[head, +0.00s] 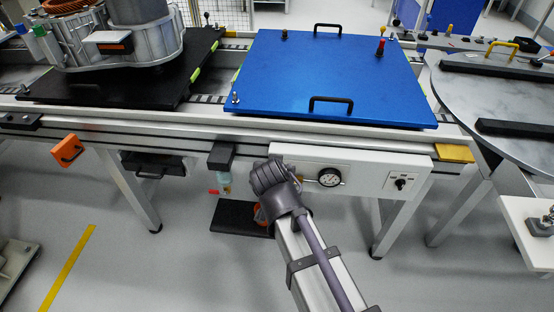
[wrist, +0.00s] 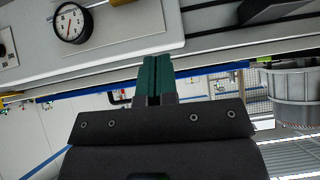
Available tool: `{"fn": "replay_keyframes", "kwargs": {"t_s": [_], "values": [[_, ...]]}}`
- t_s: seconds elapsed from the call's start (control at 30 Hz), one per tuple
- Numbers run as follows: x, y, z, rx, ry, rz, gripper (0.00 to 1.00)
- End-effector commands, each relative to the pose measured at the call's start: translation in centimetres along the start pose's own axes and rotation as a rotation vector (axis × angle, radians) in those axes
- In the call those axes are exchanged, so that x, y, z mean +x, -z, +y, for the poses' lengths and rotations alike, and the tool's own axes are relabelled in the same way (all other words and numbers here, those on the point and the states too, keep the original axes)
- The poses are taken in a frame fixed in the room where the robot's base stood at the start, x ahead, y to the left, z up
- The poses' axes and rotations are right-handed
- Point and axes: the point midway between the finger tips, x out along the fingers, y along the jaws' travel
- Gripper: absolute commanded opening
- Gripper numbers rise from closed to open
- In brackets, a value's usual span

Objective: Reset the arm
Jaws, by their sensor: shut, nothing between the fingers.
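My arm reaches up from the bottom of the head view. The fingers cannot be made out there. In the wrist view my gripper (wrist: 152,66) shows two green fingers pressed together, with nothing between them. The fingertips point at the underside of the white frame and do not clearly touch it.
A blue plate (head: 320,75) with handles lies on the conveyor. A stator housing (head: 150,38) stands on a black plate (head: 100,88) at left. A gauge (head: 329,177) sits on the front panel. A round grey table (head: 500,100) is at right. Open floor lies at lower left.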

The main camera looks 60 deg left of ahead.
Motion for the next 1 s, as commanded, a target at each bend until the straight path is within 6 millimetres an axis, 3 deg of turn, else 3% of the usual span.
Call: {"fn": "replay_keyframes", "kwargs": {"t_s": [0.03,0.1,0.67,0.77,0.8,0.87,1.0], "values": [[-1.1,0.2,0.0,-0.001,0.0,0.0,0.0],[-1.4,0.1,-0.1,-0.001,0.0,0.0,0.0],[-1.2,-0.2,0.0,-0.024,-0.004,-0.005,0.0],[-1.7,-2.5,1.0,-0.134,-0.036,-0.121,0.0],[-2.4,-4.2,2.1,-0.179,-0.047,-0.197,0.0],[-2.7,-5.3,6.0,-0.189,-0.079,-0.291,0.0],[-3.8,-7.4,17.1,-0.118,-0.144,-0.481,0.0]]}}
